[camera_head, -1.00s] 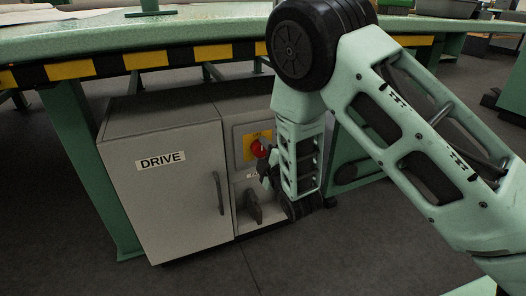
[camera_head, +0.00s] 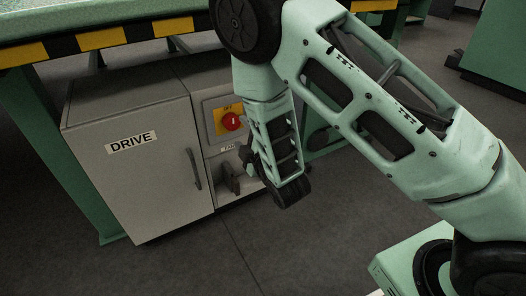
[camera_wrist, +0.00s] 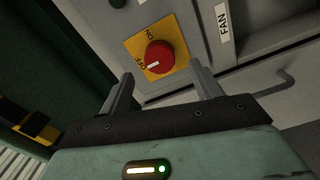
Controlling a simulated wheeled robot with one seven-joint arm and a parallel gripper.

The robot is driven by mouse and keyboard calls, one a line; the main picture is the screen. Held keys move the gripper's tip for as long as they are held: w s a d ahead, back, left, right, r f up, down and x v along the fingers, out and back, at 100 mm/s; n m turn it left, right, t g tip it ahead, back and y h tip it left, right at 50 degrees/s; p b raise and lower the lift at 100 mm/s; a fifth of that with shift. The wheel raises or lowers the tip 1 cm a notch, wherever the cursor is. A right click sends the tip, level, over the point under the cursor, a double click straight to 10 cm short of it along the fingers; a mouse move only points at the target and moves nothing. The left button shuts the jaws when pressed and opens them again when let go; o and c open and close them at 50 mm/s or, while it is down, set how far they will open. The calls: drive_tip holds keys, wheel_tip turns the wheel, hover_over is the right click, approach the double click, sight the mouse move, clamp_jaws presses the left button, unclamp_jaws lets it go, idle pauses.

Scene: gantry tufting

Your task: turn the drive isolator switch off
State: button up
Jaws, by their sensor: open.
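The drive isolator switch is a red knob (camera_head: 231,121) on a yellow plate (camera_head: 220,126), on the grey cabinet to the right of its DRIVE door. In the wrist view the red knob (camera_wrist: 160,56) sits just beyond my fingertips, between them in the picture. Its white mark points to the left, toward the OFF lettering; ON is above. My gripper (camera_wrist: 163,78) is open and empty, with both fingers apart from the knob. In the head view my gripper (camera_head: 247,158) is just below and right of the knob, partly hidden by my wrist.
The DRIVE door (camera_head: 135,180) has a vertical handle (camera_head: 194,169). A striped table edge (camera_head: 100,40) overhangs the cabinet. The floor in front is clear.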

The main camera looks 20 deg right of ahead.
drive_tip(key=s+d+p, duration=0.2)
drive_tip(key=s+p, duration=0.2)
drive_tip(key=s, duration=0.7)
drive_tip(key=shift+s, duration=0.25)
